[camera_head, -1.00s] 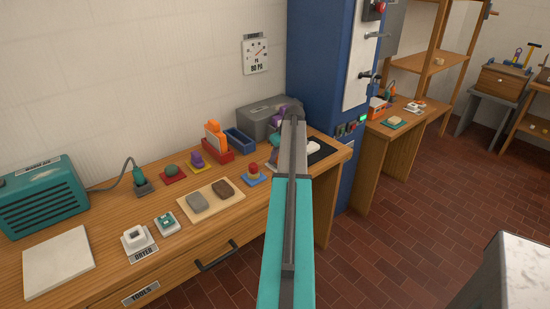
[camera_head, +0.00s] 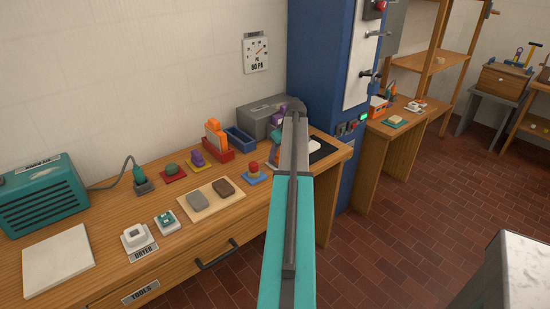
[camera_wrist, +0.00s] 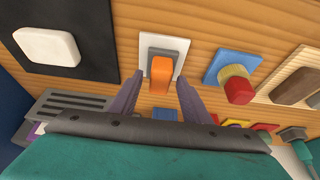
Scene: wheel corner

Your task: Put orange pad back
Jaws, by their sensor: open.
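In the wrist view an orange block (camera_wrist: 161,72) stands upright on a grey block on a white square plate (camera_wrist: 148,43). My gripper (camera_wrist: 161,77) is open, with one purple finger on each side of the orange block and a gap on both sides. Another orange piece (camera_head: 213,134) stands upright in a red holder (camera_head: 217,150) farther back on the bench. I cannot tell which of the two the task calls the orange pad.
A blue plate with a red knob (camera_wrist: 238,90) is close right of my fingers in the wrist view. A black mat (camera_wrist: 93,62) with a white block (camera_wrist: 47,46) lies left. A grey vented machine (camera_head: 262,117) and a blue tray (camera_head: 240,139) stand behind.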

